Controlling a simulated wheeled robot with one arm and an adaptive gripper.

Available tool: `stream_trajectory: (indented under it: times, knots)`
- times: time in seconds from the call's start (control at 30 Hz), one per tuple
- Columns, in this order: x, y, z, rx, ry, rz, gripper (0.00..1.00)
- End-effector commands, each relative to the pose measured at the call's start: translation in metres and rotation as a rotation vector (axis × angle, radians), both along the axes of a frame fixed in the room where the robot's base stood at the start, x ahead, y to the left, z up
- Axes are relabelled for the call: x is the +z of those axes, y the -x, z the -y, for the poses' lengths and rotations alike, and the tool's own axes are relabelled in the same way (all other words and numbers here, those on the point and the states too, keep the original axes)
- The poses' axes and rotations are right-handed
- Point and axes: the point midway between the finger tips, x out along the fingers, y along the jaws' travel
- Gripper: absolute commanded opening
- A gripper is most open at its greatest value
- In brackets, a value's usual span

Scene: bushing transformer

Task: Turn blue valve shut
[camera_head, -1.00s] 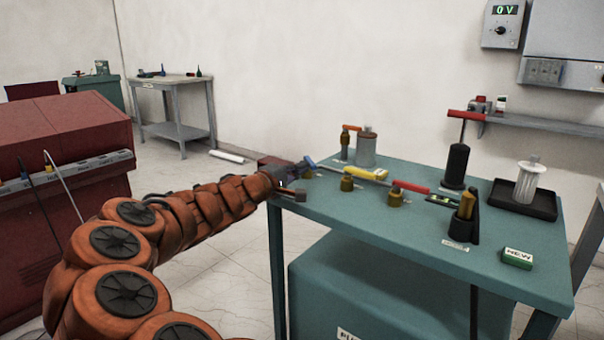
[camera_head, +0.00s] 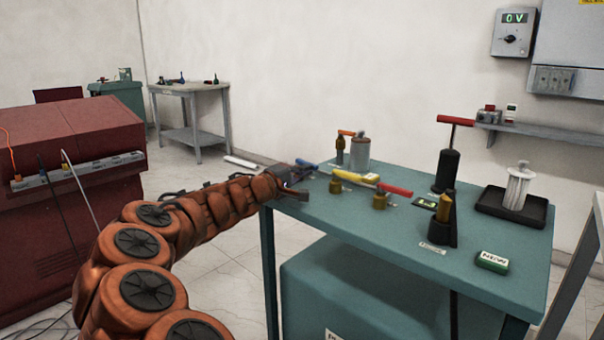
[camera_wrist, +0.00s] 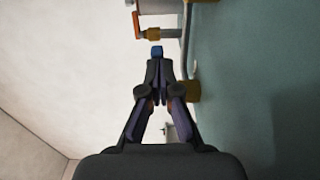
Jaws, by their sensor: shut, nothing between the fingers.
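The blue valve handle (camera_head: 307,164) is at the table's left edge, beside the yellow valve handle (camera_head: 356,178) and the red valve handle (camera_head: 395,190). My gripper (camera_head: 300,178) is at that edge, very close to the blue handle. In the wrist view my gripper's fingers (camera_wrist: 158,70) are shut together with nothing between them. The blue handle (camera_wrist: 156,51) shows end-on just past the fingertips. I cannot tell whether they touch. The blue valve's body is mostly hidden.
The valves stand on a teal table (camera_head: 450,285). An orange-handled valve (camera_head: 341,150) and a grey cylinder (camera_head: 358,153) stand behind them. A red-topped black pump (camera_head: 447,165), a black tray (camera_head: 500,213) and a green NEW box (camera_head: 492,261) are farther right.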

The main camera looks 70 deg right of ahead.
Motion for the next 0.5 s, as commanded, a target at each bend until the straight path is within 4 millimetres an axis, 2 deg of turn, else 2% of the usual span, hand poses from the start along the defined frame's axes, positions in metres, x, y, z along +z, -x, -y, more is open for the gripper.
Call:
stream_trajectory:
  times: [0.5]
  knots:
    - [0.0005,0.0109,0.0107,-0.019,0.002,0.002,0.00]
